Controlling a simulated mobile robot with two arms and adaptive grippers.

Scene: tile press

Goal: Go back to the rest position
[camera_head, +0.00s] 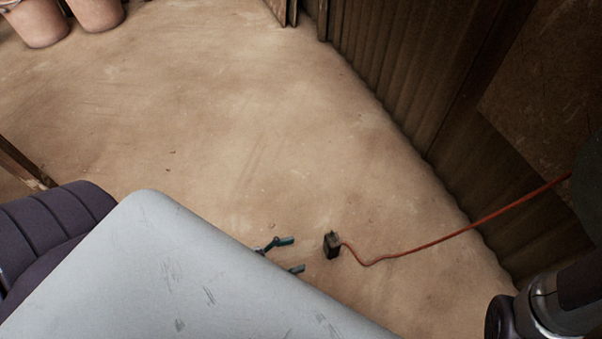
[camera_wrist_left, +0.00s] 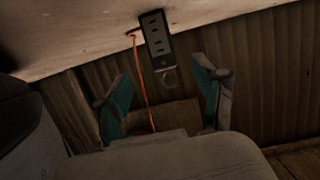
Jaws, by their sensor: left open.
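My left gripper (camera_head: 291,255) shows just past the edge of a pale grey panel, with only its teal-padded fingertips in sight. In the left wrist view its two fingers (camera_wrist_left: 162,68) stand wide apart, with nothing held between them. A small black block with slots (camera_head: 332,245) and an orange-red cord is to the right of the fingertips, apart from them. The block also shows in the left wrist view (camera_wrist_left: 156,34), beyond the fingers. My right gripper is not in view.
The orange-red cord (camera_head: 430,245) runs from the block up to the right. A dark corrugated wall (camera_head: 400,85) bounds the right side. Clay pots (camera_head: 40,22) stand at the far left. The tan floor (camera_head: 200,110) between is mostly clear.

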